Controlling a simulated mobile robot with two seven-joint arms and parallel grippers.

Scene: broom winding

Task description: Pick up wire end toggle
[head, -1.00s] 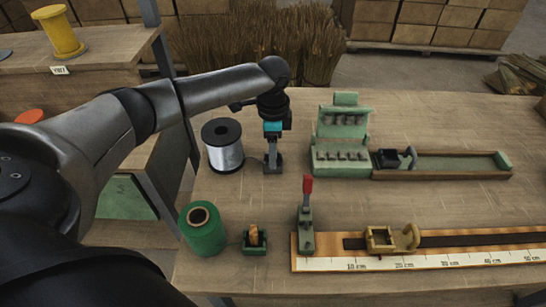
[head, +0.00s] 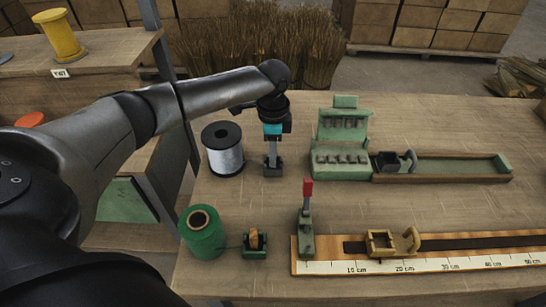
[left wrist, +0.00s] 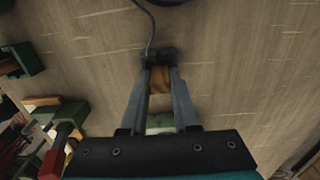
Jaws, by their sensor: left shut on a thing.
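My left gripper (head: 273,170) is low over the wooden table, just right of the wire spool (head: 223,150), which has black flanges and pale wire. In the left wrist view, its fingers (left wrist: 160,58) are close together at the tips. A thin wire (left wrist: 150,25) runs from the top edge to the dark fingertips. My left gripper is shut on the wire end toggle, which the fingertips largely hide. A brown-orange piece (left wrist: 160,80) shows between the fingers; I cannot tell whether it is part of the toggle or lies beyond. My right gripper is not in view.
A green twine spool (head: 203,232) and a small green holder (head: 254,248) stand at the front left. A red-handled lever (head: 307,190) stands at the left end of the ruler board (head: 470,255). A green rack (head: 342,145) stands right of my gripper.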

